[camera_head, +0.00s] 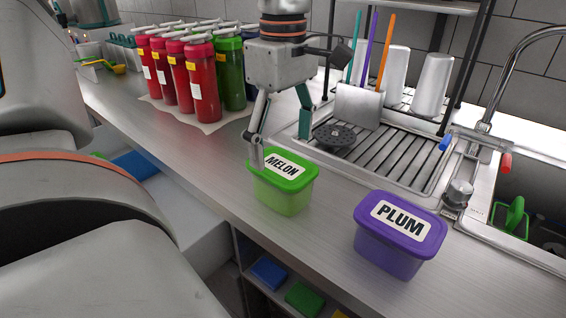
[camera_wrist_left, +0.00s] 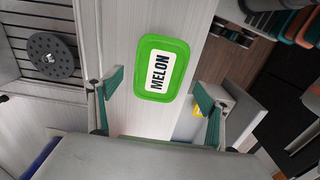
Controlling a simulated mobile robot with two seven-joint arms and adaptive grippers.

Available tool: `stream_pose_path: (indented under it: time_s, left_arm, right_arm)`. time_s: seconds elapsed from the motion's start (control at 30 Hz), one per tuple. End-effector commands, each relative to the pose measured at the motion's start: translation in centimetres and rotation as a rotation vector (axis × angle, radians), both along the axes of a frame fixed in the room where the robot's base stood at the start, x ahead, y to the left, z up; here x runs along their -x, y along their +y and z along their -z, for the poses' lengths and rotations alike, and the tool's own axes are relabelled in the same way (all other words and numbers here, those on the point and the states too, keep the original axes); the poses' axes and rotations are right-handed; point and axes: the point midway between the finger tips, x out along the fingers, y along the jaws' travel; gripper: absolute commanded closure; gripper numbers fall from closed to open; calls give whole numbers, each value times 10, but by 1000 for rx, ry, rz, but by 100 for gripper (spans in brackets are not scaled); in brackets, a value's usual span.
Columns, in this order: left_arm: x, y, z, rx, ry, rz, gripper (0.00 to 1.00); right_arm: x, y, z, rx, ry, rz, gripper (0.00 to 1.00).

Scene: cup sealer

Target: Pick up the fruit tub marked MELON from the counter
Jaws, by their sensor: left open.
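The green MELON tub (camera_head: 284,184) stands upright on the counter, with a white label on its lid. A purple PLUM tub (camera_head: 398,236) stands to its right, nearer the front. My left gripper (camera_head: 282,143) is above and just behind the MELON tub, pointing down, with its fingers spread and nothing between them. One finger overlaps the lid's left edge in the head view; I cannot tell whether it touches. In the left wrist view the MELON tub (camera_wrist_left: 161,68) lies ahead of the open fingers (camera_wrist_left: 157,90), between their lines. My right gripper is not in view.
Several red and green bottles (camera_head: 204,82) stand on a mat at the back left. A sink drainer (camera_head: 385,152) with a round black strainer (camera_head: 334,136) lies behind the tubs. A tap (camera_head: 490,110) is at the right. The counter (camera_head: 330,222) between the tubs is clear.

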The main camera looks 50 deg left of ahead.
Motion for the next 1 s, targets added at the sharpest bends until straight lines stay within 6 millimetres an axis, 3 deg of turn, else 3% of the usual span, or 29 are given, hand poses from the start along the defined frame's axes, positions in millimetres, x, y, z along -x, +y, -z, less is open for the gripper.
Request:
stream_pose_path:
  time_s: [0.33,0.67,0.7,0.9,1.0]
  left_arm:
    - [1,3,47,2,4,0,22]
    - [1,3,54,1,-1,-2,22]
    - [1,3,54,2,0,-2,25]
    - [1,3,54,2,0,-2,72]
    - [0,3,54,2,-1,-2,72]
  right_arm:
    - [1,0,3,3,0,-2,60]
    - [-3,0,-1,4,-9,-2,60]
    - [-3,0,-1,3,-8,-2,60]
    - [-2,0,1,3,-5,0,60]
    - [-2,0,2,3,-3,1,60]
